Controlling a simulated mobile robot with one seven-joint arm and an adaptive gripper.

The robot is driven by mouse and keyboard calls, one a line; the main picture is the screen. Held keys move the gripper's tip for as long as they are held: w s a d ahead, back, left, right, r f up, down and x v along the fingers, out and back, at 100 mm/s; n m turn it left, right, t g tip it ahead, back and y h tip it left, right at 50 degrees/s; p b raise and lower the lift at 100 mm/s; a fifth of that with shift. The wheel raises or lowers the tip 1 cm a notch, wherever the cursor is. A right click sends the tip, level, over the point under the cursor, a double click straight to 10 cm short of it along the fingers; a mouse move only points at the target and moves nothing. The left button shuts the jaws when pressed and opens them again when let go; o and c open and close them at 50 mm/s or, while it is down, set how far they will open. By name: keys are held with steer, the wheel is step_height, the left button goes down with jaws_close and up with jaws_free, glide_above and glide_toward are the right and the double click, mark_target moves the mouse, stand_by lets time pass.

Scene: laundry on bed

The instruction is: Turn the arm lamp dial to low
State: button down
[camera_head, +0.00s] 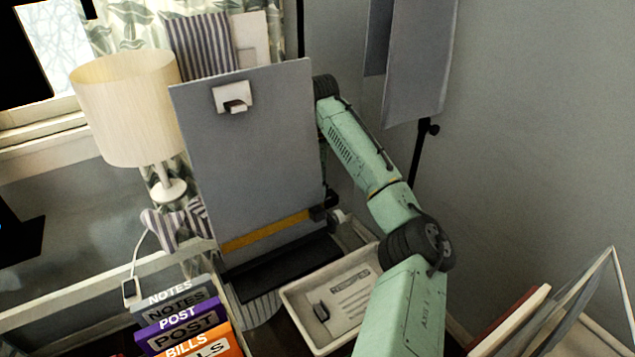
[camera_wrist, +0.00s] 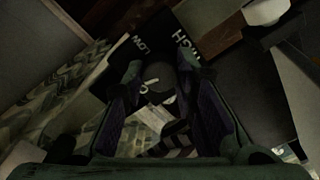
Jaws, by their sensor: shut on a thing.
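In the wrist view, a dark round dial (camera_wrist: 160,80) sits between the fingers of my gripper (camera_wrist: 161,72). The fingers are shut on its sides. A pale mark shows on the dial's face, but its exact pointing is too dim to tell. Behind it is a black plate (camera_wrist: 200,25) with white lettering, LOW and what looks like HIGH. In the head view my green arm reaches behind a large grey panel, which hides my gripper and the dial. I cannot make out the arm lamp itself.
The grey panel (camera_head: 250,150) stands mid-scene, close to my arm. A cream-shaded lamp (camera_head: 125,105) stands at left. A white tray (camera_head: 300,302) with a card lies below the arm, beside labelled files (camera_head: 178,320). Grey panels on a black stand (camera_head: 421,150) are at right.

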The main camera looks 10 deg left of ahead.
steer(key=m, duration=1.2)
steer(key=shift+m, duration=0.4)
stand_by(0.3)
steer(key=c, duration=1.3)
jaws_free()
steer(key=shift+r, duration=0.1)
step_height(320, 180, up, 12)
